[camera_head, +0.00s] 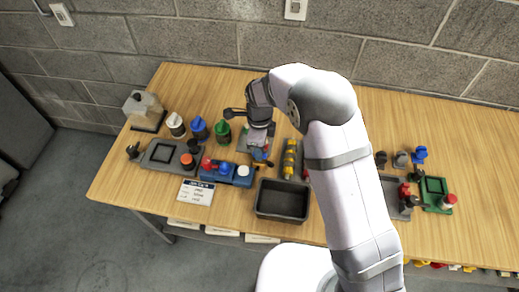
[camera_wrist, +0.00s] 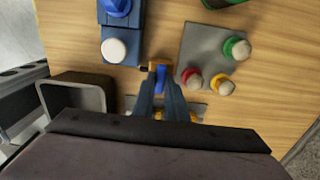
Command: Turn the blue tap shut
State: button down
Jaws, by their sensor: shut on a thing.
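The blue tap (camera_wrist: 160,77) shows in the wrist view as a small blue piece between my fingertips, with an orange-brown part beside it. My gripper (camera_wrist: 160,88) points down and is shut on it. My fingers hide most of the tap, so its handle angle cannot be told. In the head view, my gripper (camera_head: 262,157) is low over the table, left of the yellow fitting (camera_head: 289,160). A blue bit and an orange bit show at its tip there.
A dark bin (camera_head: 283,215) stands in front of my gripper. A blue box with a white button (camera_head: 243,171) is to its left. A grey plate (camera_wrist: 205,45) carries green, red and yellow knobs close by.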

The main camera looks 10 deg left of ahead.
jog(key=shift+r, duration=0.1)
jog(key=c, duration=1.8)
grip_release()
jog(key=shift+o, duration=0.2)
notch_tip(320, 180, up, 7)
jog(key=shift+f+b, duration=0.2)
jog(key=shift+b, duration=0.75)
jog(key=shift+r, duration=0.35)
